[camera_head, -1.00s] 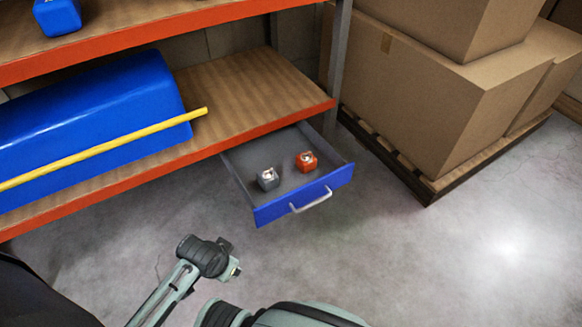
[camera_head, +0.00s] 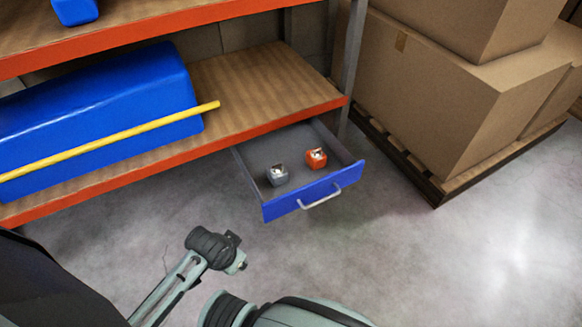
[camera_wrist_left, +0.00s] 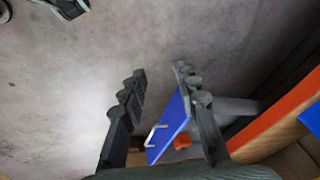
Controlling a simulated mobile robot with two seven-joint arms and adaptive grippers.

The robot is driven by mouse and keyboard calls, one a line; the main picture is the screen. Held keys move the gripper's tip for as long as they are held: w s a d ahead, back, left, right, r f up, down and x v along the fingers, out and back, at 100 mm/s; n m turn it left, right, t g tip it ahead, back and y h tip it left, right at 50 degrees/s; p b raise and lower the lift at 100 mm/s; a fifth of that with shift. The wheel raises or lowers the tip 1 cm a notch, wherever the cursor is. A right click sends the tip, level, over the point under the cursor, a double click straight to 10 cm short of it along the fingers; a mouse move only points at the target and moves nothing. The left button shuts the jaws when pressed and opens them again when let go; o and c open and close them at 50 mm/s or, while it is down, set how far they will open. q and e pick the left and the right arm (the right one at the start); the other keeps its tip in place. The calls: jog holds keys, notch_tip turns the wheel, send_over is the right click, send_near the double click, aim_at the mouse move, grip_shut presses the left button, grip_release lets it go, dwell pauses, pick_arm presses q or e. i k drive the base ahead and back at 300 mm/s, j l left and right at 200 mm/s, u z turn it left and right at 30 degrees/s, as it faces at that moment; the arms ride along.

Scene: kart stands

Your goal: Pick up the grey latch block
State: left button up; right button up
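The grey latch block (camera_head: 278,176), a small cube with a pale fitting on top, sits in the open drawer (camera_head: 298,151). It is left of an orange latch block (camera_head: 316,158), apart from it. In the left wrist view my left gripper (camera_wrist_left: 160,76) is open with nothing between its fingers. Beyond them show the blue drawer front (camera_wrist_left: 173,128) and the orange block (camera_wrist_left: 181,141); I cannot make out the grey block there. In the head view, parts of my arm show at the bottom, left of and below the drawer, but no fingers are clear. My right gripper is not in view.
The drawer, with a pale handle (camera_head: 321,197), hangs under an orange-edged shelf (camera_head: 262,82). A large blue case (camera_head: 100,110) and a yellow bar (camera_head: 120,140) lie on that shelf. Cardboard boxes (camera_head: 440,110) stand on a pallet at right. The floor in front is clear.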

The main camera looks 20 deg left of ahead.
aim_at(276, 180)
jog(key=i+l+u, duration=0.15)
jog(key=l+u, duration=0.2)
jog(key=l, duration=0.4)
jog(key=l+u, duration=0.35)
jog(key=l, duration=0.35)
